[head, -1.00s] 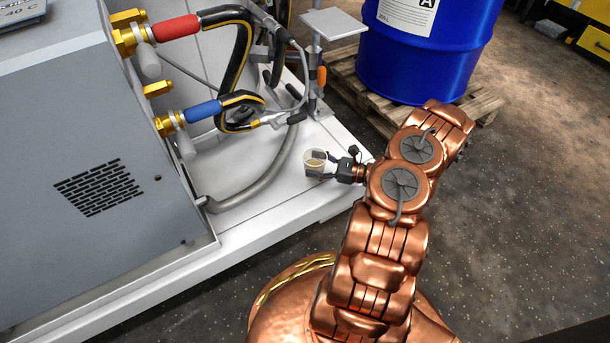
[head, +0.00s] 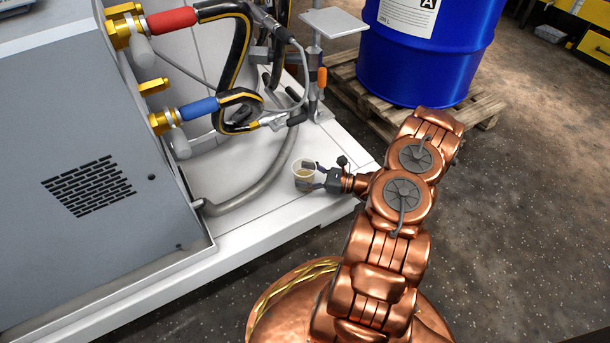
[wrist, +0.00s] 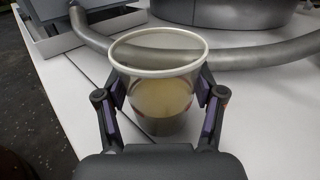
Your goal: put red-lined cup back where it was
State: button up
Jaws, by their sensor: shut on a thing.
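The cup (head: 303,170) is in my gripper (head: 308,176) above the white platform in the head view. In the wrist view the cup (wrist: 158,85) has a pale rim and clear sides, and holds a cloudy yellowish liquid with a darker lower part. A small reddish mark shows low on its side. My gripper (wrist: 158,105) is shut on it, one finger on each side. The cup looks upright. I cannot tell whether its base touches the platform.
The white platform (head: 285,205) has free room around the cup. A grey pipe (head: 262,185) curves behind it. A grey machine (head: 90,190) stands at left, with hoses (head: 240,60) above. A small square plate (head: 333,22) on a post and a blue drum (head: 425,60) on a pallet (head: 485,108) stand behind.

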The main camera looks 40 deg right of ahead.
jog(key=shift+f, duration=0.45)
jog(key=o, duration=0.9)
jog(key=shift+r, duration=0.15)
